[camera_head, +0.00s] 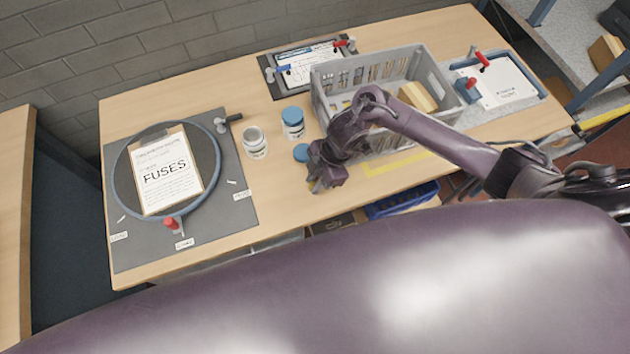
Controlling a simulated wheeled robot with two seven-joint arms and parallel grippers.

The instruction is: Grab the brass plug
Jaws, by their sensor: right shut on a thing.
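My right gripper (323,182) is low over the front part of the wooden table, left of the grey crate. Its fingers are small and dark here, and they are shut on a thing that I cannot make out. I cannot pick out the brass plug anywhere on the table, so I cannot tell by sight whether it is the held thing. My left gripper is not in view.
A blue lid (301,153) lies right beside my right gripper. An open white jar (254,143) and a blue-capped jar (292,122) stand left of the grey crate (438,90). A round board with a FUSES sheet (166,172) lies on a grey mat (228,160).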

